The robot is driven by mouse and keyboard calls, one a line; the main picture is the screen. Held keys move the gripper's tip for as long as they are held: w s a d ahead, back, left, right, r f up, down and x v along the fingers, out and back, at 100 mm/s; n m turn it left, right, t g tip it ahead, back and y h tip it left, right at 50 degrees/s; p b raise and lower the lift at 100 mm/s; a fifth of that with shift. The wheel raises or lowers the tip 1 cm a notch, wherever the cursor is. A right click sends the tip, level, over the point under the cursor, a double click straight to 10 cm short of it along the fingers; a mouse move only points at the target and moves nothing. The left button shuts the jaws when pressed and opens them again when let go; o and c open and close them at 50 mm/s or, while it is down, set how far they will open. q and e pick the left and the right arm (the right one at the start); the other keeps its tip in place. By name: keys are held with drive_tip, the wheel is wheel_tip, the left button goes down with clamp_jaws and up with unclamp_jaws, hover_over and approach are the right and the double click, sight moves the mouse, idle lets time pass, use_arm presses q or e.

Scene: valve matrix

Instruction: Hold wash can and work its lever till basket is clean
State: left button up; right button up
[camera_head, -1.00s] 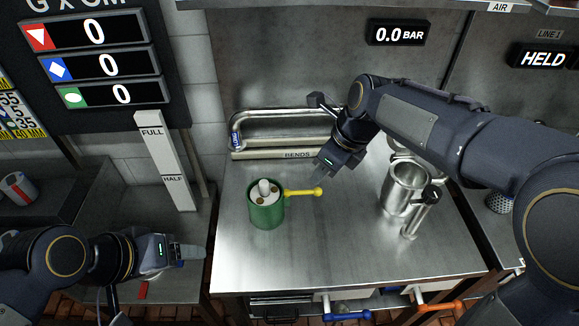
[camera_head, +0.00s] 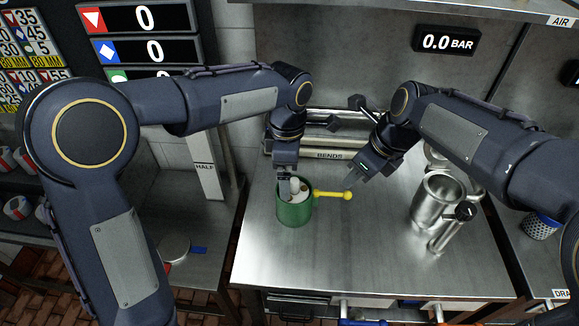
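The green wash can (camera_head: 294,212) stands upright on the steel bench, with a yellow lever (camera_head: 330,194) sticking out to the right and ending in a round knob. Inside its mouth a pale, brown-spotted piece with a whitish post (camera_head: 295,186) shows; I cannot tell if this is the basket. My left gripper (camera_head: 284,182) points down at the can's back left rim; its fingertips overlap the rim, and its grip is unclear. My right gripper (camera_head: 352,181) is tilted down just above the lever's knob; the gap between its fingers is not clear.
A steel jug (camera_head: 433,201) with a black-knobbed handle stands to the right on the bench. A perforated metal cup (camera_head: 540,227) is farther right. A rack of bent pipe marked BENDS (camera_head: 330,156) lies behind the can. The bench front (camera_head: 345,260) is clear.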

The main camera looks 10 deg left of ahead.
use_arm(q)
drive_tip(key=shift+w+d+f, duration=0.1)
drive_tip(key=shift+d+f, duration=0.1)
drive_tip(key=shift+f, duration=0.15)
wheel_tip(320, 180, down, 7)
drive_tip(key=shift+f, duration=0.15)
drive_tip(key=shift+c, duration=0.4)
drive_tip(key=c, duration=1.1)
use_arm(e)
drive_tip(key=c, duration=0.4)
drive_tip(key=shift+w+d+f+n+g, duration=0.15)
drive_tip(key=shift+w+f+n+g, duration=0.2)
drive_tip(key=shift+n, duration=0.55)
clamp_jaws()
drive_tip(key=n, duration=0.2)
drive_tip(key=w+n+g+y, duration=0.1)
drive_tip(key=w+d+f+n+g, duration=0.1)
drive_tip(key=n, duration=0.1)
drive_tip(key=shift+d+n+y, duration=0.1)
drive_tip(key=shift+n+y, duration=0.2)
drive_tip(key=shift+y, duration=0.1)
